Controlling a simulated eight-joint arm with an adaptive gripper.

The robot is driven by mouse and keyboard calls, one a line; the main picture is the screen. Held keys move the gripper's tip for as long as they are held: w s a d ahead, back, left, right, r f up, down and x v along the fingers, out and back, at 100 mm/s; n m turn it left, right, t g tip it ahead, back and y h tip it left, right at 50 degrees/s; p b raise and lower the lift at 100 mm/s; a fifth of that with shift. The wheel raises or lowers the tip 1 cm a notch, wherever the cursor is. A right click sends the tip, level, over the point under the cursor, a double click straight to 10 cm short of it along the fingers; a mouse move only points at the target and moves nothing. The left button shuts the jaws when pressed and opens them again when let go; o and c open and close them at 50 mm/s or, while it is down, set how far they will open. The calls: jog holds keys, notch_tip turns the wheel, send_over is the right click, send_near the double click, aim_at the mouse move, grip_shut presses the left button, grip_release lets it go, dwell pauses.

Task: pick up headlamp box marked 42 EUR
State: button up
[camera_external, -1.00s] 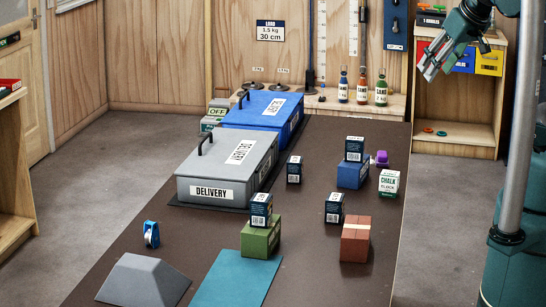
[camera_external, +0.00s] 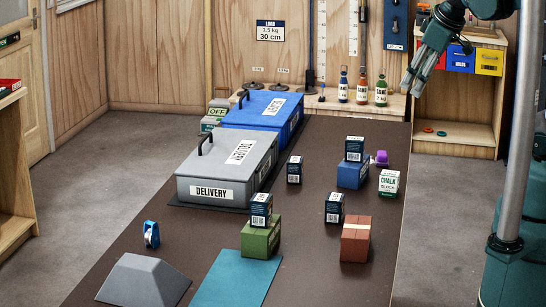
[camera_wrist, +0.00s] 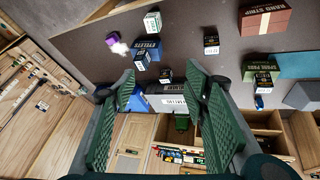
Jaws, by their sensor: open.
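Several small dark navy boxes with white code labels look like the headlamp boxes; no 42 EUR mark is readable. One dark box (camera_external: 355,149) sits on the blue block, another (camera_external: 294,169) stands on the table left of it. A third dark box (camera_external: 335,208) stands near the red-brown block, and another dark box (camera_external: 261,210) sits on the green block. In the wrist view dark boxes show beyond the fingers, one dark box (camera_wrist: 211,44) at upper middle. My gripper (camera_external: 410,84) is open and empty, high above the table's far right; its fingers (camera_wrist: 162,78) also frame the wrist view.
Blue block (camera_external: 351,175), green block (camera_external: 261,240), red-brown block (camera_external: 355,243) and white chalk box (camera_external: 389,184) stand on the brown table. Grey delivery box (camera_external: 215,187) and blue case (camera_external: 262,108) are on the left. Bottles (camera_external: 362,92) line the back shelf. The front right of the table is clear.

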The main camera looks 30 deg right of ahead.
jog(key=w+a+f+n+g+b, duration=0.35)
jog(key=w+a+f+n, duration=0.35)
jog(key=a+f+n, duration=0.5)
jog(key=n+g+h+b, duration=0.15)
jog(key=n+b, duration=0.25)
jog(key=n, duration=0.5)
send_over(335, 197)
jog(key=f, duration=1.6)
jog(key=shift+s+a, duration=0.35)
jog(key=shift+s, duration=0.05)
jog(key=shift+w+d+f, duration=0.1)
jog(key=shift+d+f, duration=0.05)
jog(key=shift+f, duration=1.15)
jog(key=shift+f, duration=0.15)
jog(key=shift+w+d+f+b, duration=0.2)
jog(key=shift+f+b, duration=0.15)
jog(key=shift+f, duration=0.85)
jog(key=shift+w+d+f+b, duration=0.15)
jog(key=shift+f+b, duration=0.15)
jog(key=shift+f, duration=0.9)
jog(key=shift+a, duration=0.1)
jog(key=shift+c, duration=0.2)
jog(key=c, duration=1)
